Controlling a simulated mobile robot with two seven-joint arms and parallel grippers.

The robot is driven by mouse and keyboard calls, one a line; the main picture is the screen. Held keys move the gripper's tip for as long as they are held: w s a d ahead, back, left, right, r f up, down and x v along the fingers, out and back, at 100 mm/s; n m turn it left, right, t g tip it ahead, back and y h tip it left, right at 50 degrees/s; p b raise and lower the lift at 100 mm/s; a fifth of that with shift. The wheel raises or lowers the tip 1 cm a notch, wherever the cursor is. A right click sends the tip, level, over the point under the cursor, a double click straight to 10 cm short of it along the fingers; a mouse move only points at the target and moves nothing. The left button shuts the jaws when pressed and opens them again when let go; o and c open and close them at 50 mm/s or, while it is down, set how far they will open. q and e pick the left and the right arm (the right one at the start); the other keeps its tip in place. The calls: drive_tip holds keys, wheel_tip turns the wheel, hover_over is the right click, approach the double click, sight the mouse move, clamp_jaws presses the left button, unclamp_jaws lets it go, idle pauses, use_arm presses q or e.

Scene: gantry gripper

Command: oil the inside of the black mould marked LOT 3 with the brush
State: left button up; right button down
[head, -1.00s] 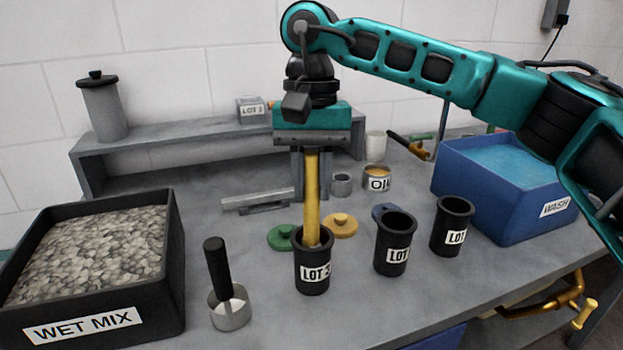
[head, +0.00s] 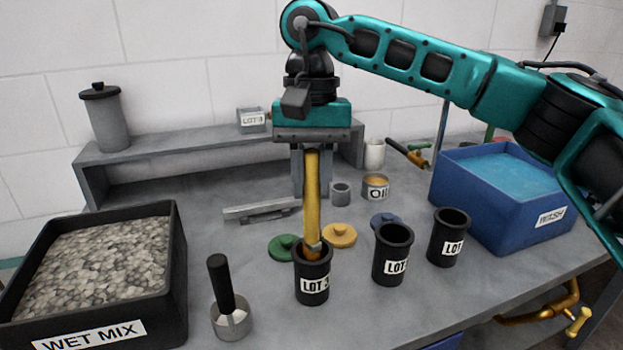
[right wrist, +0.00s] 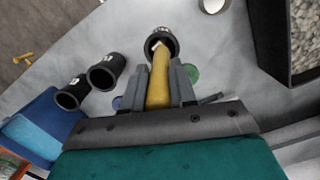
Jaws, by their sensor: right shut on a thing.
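The black mould marked LOT 3 (head: 312,285) stands upright at the front middle of the bench. My right gripper (head: 311,178) is above it, pointing down, shut on the yellow handle of the brush (head: 312,205). The brush's lower end is at the mould's mouth; its bristles are hidden by the mould wall. In the right wrist view the brush handle (right wrist: 158,85) runs between the fingers to the mould's mouth (right wrist: 160,42). The OIL tin (head: 375,188) stands behind, to the right. My left gripper is not in view.
Two more black moulds (head: 391,262) (head: 449,245) stand to the right, with a blue WASH tub (head: 520,221) beyond. A metal scoop with a black handle (head: 222,285) and a WET MIX tray (head: 175,270) are to the left. Green (head: 284,248) and yellow (head: 339,236) lids lie behind the mould.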

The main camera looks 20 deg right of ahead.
sight(312, 152)
drive_tip(key=shift+r+p, duration=1.9)
drive_tip(key=shift+r, duration=0.75)
drive_tip(key=shift+f, duration=0.1)
